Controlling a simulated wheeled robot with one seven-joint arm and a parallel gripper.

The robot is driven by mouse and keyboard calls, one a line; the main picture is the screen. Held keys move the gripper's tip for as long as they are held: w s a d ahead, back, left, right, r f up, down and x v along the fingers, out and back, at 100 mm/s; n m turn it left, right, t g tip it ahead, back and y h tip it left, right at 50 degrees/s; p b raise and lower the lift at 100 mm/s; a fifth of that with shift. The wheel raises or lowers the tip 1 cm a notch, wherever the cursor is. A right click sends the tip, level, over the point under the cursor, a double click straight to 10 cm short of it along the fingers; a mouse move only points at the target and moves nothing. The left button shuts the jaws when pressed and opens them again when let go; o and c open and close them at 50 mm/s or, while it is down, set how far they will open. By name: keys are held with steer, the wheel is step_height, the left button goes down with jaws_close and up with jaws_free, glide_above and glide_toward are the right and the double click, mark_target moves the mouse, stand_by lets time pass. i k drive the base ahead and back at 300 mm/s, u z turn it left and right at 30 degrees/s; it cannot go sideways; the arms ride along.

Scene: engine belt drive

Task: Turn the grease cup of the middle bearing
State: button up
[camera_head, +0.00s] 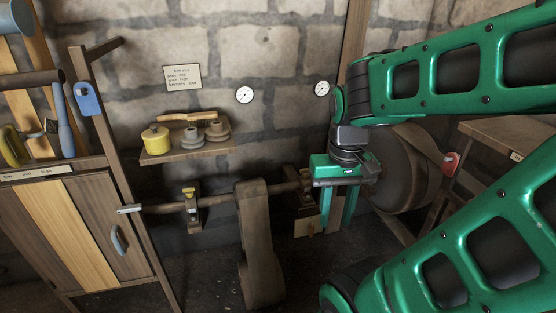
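A dark horizontal shaft (222,204) runs along the wall. A bearing (193,212) with a small yellow-brass cup (189,192) on top carries it at the left. Another dark bearing (305,198), apparently the middle one, sits right of the belt, partly covered by my gripper. Its grease cup cannot be made out clearly. My green gripper (337,226) is just right of this bearing, in front of the shaft line. Its two fingers point down with a gap between them, and nothing shows held. I cannot tell whether it touches the bearing.
A broad brown belt (255,240) hangs from the shaft. A large drum wheel (403,175) stands behind my arm. A wall shelf (185,151) holds a yellow pot and grey pulleys. A wooden cabinet (90,230) stands left, a bench (510,135) right. Two gauges hang on the stone wall.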

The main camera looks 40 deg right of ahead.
mark_target(304, 172)
steer(key=z, duration=0.25)
steer(key=i, duration=1)
steer(key=z, duration=0.5)
